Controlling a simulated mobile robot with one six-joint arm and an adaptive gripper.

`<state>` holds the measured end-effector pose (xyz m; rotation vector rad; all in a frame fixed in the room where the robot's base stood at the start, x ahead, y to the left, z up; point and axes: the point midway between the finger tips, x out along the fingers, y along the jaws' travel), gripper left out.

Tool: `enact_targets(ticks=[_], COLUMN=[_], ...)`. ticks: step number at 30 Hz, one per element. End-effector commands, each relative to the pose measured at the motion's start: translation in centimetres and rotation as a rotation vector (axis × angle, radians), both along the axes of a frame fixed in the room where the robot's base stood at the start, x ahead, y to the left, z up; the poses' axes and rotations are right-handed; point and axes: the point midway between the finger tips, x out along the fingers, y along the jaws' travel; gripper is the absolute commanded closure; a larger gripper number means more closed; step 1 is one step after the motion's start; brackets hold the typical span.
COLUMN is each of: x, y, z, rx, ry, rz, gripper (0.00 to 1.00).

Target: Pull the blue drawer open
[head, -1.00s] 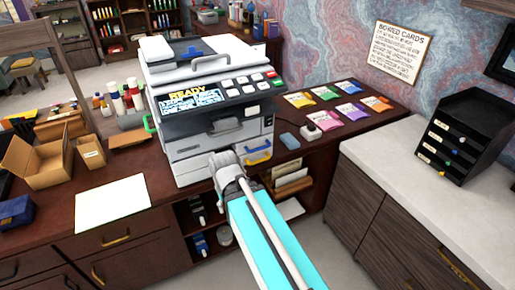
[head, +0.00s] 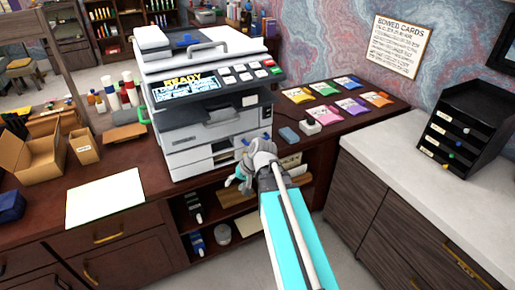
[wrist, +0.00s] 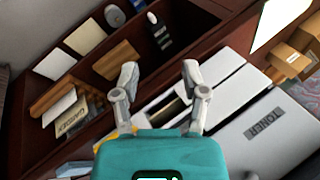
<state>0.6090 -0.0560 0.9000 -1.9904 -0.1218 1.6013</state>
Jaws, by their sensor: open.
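The blue drawer's handle, on the right part of the printer's lower front, is mostly hidden behind my arm in the head view; a bit of blue (head: 243,141) shows beside my wrist. My gripper (head: 237,180) is in front of and below the printer's lower front, with its fingers pointing down and left. In the wrist view my gripper (wrist: 160,72) has its two fingers apart with nothing between them. A dark slot with something pale in it (wrist: 170,111) shows on the printer front beyond the fingers. I cannot tell whether the blue drawer is open.
The white printer (head: 200,105) stands on the dark desk. Open shelves (head: 205,215) holding small items lie below it. Colored packets (head: 350,105) and a small blue block (head: 289,134) lie right of it. A white sheet (head: 105,202) and open box (head: 35,160) are left.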

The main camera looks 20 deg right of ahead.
Motion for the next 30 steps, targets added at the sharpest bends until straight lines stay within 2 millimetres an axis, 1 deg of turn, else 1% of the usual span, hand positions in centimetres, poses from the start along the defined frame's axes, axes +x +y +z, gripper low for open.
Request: enact_targets(ticks=[1,4,8,14,15,18,21,24,27,30], x=[0.9,2.3,4.0,5.9,6.1,6.5,6.6,6.6,6.5,6.4], y=[-1.2,-3.2,-6.3,-12.1,-13.3,-16.5,-19.3,-21.4,-22.8,-23.4], z=[-0.8,-0.9,-0.7,0.0,0.2,0.7,1.3,1.8,2.1,2.4], rx=[0.047,0.144,0.269,0.459,0.497,0.582,0.656,0.711,0.745,0.763], ry=[-0.025,-0.078,-0.152,-0.273,-0.296,-0.356,-0.408,-0.446,-0.472,-0.484], rz=[-0.044,-0.128,-0.241,-0.417,-0.452,-0.533,-0.6,-0.651,-0.682,-0.697], gripper=[0.43,0.43,0.43,0.43,0.43,0.43,0.43,0.43,0.43,0.43])
